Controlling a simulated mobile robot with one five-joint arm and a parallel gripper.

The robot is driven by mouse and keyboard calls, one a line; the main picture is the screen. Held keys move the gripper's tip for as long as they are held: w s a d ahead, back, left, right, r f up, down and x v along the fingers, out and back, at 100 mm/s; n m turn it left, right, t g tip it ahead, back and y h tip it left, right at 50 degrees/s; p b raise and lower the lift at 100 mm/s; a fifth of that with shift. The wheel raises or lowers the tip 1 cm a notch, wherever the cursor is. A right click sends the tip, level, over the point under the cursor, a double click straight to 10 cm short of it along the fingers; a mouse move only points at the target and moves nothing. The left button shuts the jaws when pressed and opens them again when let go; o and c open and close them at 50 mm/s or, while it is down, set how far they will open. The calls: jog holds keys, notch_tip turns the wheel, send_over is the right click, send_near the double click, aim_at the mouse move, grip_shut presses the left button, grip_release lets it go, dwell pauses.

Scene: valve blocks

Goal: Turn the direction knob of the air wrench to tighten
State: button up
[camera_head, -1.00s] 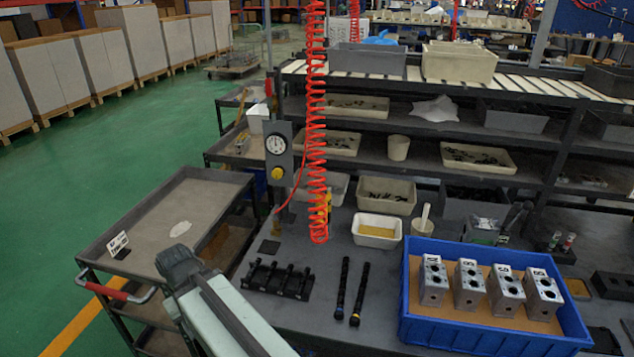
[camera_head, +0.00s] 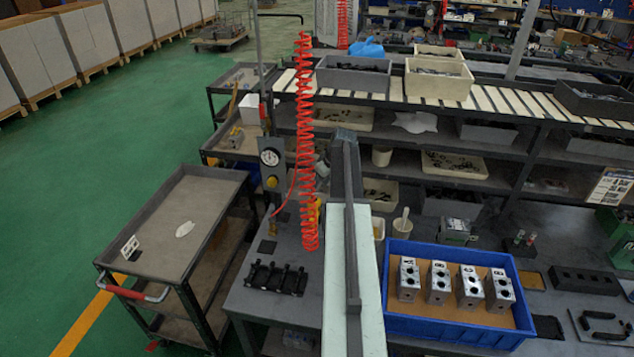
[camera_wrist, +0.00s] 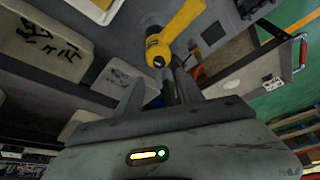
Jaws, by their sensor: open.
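The air wrench (camera_wrist: 175,35) shows in the wrist view as a yellow tool at the top centre, with a rounded dark-marked end near my fingers. In the head view only a small yellow part of the air wrench (camera_head: 319,208) shows beside the red coiled hose (camera_head: 305,150); my arm covers much of that area. My gripper (camera_wrist: 160,88) is open, and its two dark fingers are spread just short of the yellow body. I cannot tell whether they touch it. The direction knob and its setting cannot be made out clearly. My gripper is hidden in the head view.
A blue crate (camera_head: 395,325) holding several metal valve blocks stands right of my arm. A black rack (camera_head: 275,277) lies on the bench to the left. A gauge panel (camera_head: 270,170) stands by the hose. A grey cart (camera_head: 185,215) is at the left.

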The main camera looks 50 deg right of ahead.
aim_at(314, 197)
jog(key=b+x, duration=0.7)
jog(key=x, duration=0.1)
jog(key=shift+d+f+b, duration=0.1)
jog(key=shift+b, duration=0.25)
grip_shut()
